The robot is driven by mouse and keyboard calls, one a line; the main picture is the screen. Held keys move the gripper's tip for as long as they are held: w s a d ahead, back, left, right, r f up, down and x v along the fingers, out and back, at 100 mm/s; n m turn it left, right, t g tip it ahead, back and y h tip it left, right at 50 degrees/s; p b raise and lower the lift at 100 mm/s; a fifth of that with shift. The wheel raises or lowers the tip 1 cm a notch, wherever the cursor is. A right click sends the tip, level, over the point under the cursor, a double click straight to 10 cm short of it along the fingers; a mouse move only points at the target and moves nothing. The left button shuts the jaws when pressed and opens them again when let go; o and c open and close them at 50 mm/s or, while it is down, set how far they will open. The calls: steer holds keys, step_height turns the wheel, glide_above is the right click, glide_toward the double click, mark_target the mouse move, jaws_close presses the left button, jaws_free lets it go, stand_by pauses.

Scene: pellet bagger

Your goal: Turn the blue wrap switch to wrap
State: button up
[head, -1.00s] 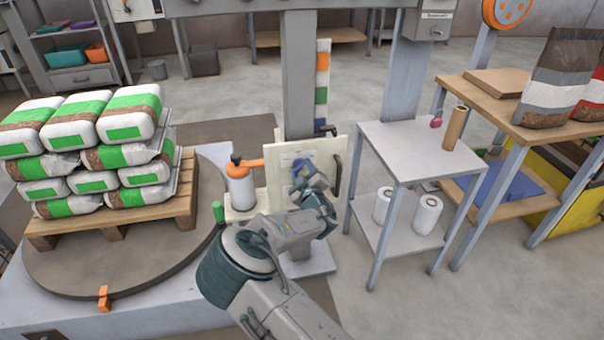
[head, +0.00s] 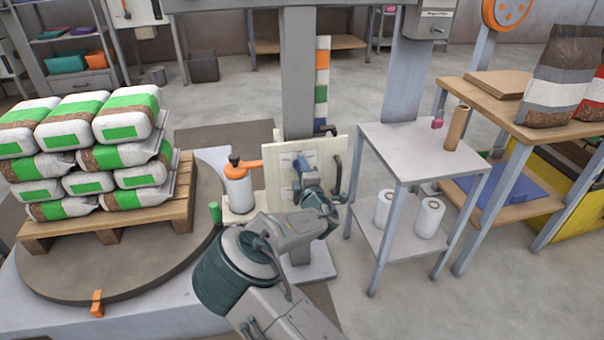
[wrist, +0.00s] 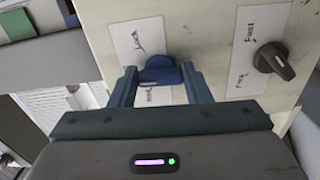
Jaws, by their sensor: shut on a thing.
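The blue wrap switch (wrist: 160,72) is a blue knob on a white label plate on the cream control panel (wrist: 200,25), seen in the wrist view. My gripper (wrist: 158,82) is shut on the knob, one finger on each side of it. Lettering shows above and below the knob, but I cannot read it clearly. In the head view my gripper (head: 302,168) is at the front of the panel and hides most of the knob.
A black knob (wrist: 273,61) on a label reading "Fast" is right of the blue one. A round turntable (head: 130,265) with a pallet of bags stands left of the panel. A grey table (head: 405,140) with film rolls stands right.

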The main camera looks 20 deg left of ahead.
steer(key=shift+s+a+n, duration=0.1)
steer(key=shift+a+n, duration=0.05)
steer(key=shift+n, duration=0.15)
steer(key=shift+f, duration=0.1)
steer(key=o, duration=1)
steer(key=p+v, duration=0.3)
steer(key=v, duration=1.1)
steer(key=shift+a, duration=0.1)
